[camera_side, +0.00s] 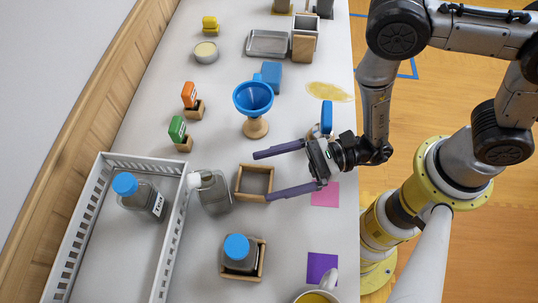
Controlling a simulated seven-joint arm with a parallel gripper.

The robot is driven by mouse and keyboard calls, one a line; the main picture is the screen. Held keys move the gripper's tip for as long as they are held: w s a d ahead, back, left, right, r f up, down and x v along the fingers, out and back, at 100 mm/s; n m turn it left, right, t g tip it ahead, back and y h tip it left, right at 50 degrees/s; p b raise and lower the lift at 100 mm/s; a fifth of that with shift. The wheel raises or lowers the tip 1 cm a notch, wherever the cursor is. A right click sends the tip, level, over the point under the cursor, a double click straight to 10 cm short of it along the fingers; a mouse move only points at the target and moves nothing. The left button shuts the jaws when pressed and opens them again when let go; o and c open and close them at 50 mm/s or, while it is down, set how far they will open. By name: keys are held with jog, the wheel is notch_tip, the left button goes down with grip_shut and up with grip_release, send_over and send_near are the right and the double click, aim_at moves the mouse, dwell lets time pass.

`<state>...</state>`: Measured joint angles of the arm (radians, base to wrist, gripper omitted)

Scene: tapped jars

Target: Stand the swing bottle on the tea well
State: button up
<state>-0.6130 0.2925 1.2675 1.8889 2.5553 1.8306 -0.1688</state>
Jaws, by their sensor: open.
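A clear grey bottle (215,196) with a white top stands between the white basket and an empty square wooden well (240,187); it looks like the swing bottle. I cannot read any marking that tells whether this well is the tea well. A blue-capped jar labelled "Tea" (146,200) is inside the white basket. Another blue-capped jar (238,251) sits in a second wooden well (262,262). My gripper (262,176) is open and empty, its two dark fingers spread on either side of the empty well in the picture, pointing left towards the bottle. Its height is unclear.
The white basket (170,255) stands at left. A mug (318,296) is at the front edge.

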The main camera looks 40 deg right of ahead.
jog(key=s+a+r+n+g+y, duration=0.25)
jog(key=r+n+g, duration=0.55)
jog(key=r, duration=0.4)
jog(key=s+d+r+n+g+h, duration=0.5)
jog(key=s+n, duration=0.1)
jog(key=n, duration=0.2)
jog(key=d+n+t+h, duration=0.6)
jog(key=d+t+h, duration=0.2)
jog(key=d, duration=1.3)
jog(key=h, duration=0.2)
jog(key=shift+w+h, duration=0.2)
jog(key=shift+h, duration=0.15)
jog(key=d+r+t+h, duration=0.1)
jog(key=d, duration=0.1)
jog(key=w+d+r+t+h, duration=0.1)
jog(key=d, duration=0.1)
jog(key=d+r+t+h, duration=0.1)
jog(key=d, duration=0.1)
jog(key=shift+w+d+r+n, duration=0.15)
jog(key=shift+w+d+n, duration=0.05)
jog(key=shift+n, duration=0.1)
jog(key=shift+d+r+t, duration=0.2)
jog(key=shift+d+t, duration=0.1)
jog(key=shift+d, duration=0.1)
jog(key=shift+w, duration=0.1)
